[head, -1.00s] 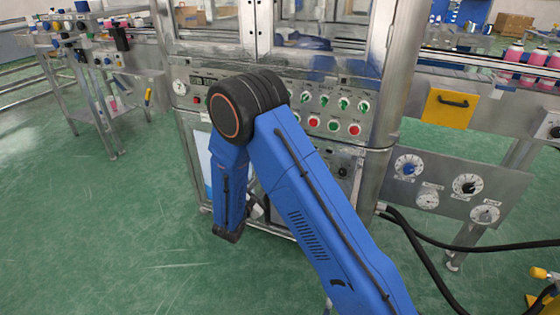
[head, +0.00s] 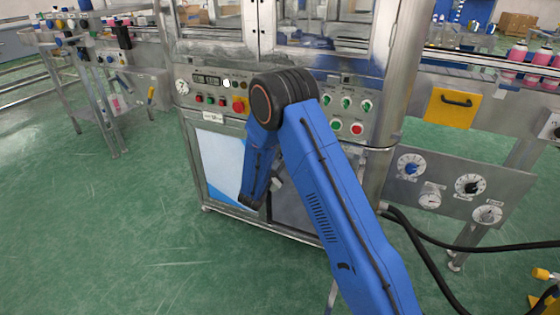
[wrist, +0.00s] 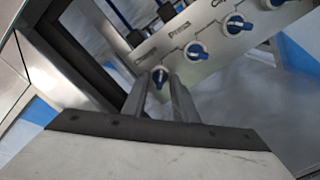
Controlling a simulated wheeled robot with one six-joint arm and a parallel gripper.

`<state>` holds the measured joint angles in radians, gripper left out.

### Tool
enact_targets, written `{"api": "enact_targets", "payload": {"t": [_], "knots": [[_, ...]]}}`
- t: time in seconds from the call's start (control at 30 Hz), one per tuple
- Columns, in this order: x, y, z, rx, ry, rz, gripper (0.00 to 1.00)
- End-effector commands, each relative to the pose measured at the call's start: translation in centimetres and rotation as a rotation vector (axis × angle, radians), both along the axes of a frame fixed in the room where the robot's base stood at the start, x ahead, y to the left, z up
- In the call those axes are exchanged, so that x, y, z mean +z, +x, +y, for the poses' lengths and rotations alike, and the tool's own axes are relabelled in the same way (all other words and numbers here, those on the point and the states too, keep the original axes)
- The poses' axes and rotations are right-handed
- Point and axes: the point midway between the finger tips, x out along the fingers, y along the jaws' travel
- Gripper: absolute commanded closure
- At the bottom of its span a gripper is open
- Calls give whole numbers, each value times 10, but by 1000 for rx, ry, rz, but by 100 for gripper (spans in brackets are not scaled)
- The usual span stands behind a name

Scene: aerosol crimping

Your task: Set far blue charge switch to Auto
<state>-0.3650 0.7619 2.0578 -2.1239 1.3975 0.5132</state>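In the wrist view, a blue-and-white rotary switch (wrist: 160,76) sits on a light grey label plate, below a word that looks like "Charge". It is the lowest and leftmost of a slanting row. Its exact setting is too small to read. My gripper (wrist: 162,92) has its two grey fingers apart, with the switch showing between their tips. I cannot tell whether they touch it. In the head view, my blue arm covers the middle of the machine front, and the gripper and this switch cannot be made out.
Other blue switches (wrist: 196,51) continue up and right on the plate in the wrist view. A dark metal frame (wrist: 85,45) stands at left. In the head view, a panel of green and red buttons (head: 346,103) is behind my arm. Green floor (head: 120,240) is clear at left.

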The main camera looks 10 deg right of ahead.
Motion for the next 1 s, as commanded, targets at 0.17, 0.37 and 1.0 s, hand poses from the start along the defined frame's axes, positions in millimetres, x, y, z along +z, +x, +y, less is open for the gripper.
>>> {"api": "enact_targets", "payload": {"t": [0.17, 0.37, 1.0], "knots": [[0, 2, -1, 1, 0, -1, 74], [0, 2, -1, 0, 0, 0, 86], [0, 2, -1, 1, -97, 71, 100]]}}
